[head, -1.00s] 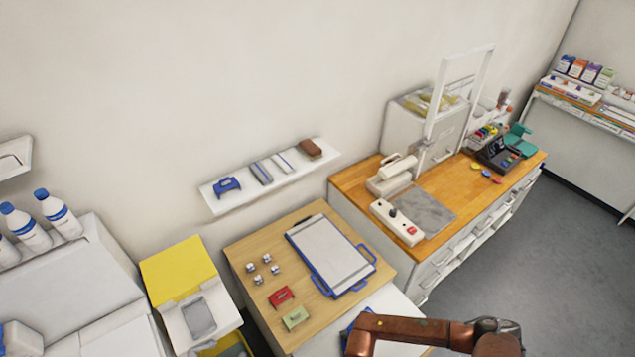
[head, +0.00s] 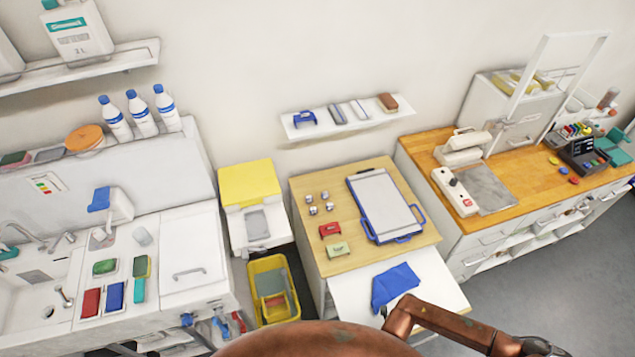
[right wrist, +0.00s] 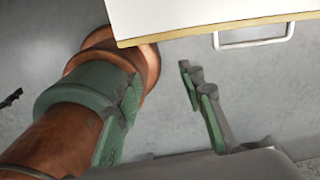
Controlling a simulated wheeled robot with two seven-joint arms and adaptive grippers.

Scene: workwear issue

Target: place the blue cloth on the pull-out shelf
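The blue cloth (head: 395,285) lies creased on the white pull-out shelf (head: 350,297), which sticks out below the wooden worktop in the head view. The cloth rests inside the shelf's edges, right of its middle. Nothing grips it. My right gripper (right wrist: 160,75) shows in the right wrist view with its green-padded fingers apart and nothing between them. It is not visible in the head view, where a copper arm of mine crosses in front of the shelf's front edge. My left gripper is in neither current view.
The worktop (head: 310,258) holds a blue-framed board (head: 385,203), a red item, a green item and several small pieces. A yellow bin (head: 262,312) stands to its left, beside a sink counter (head: 150,305). A white panel with a handle (right wrist: 255,42) shows in the right wrist view.

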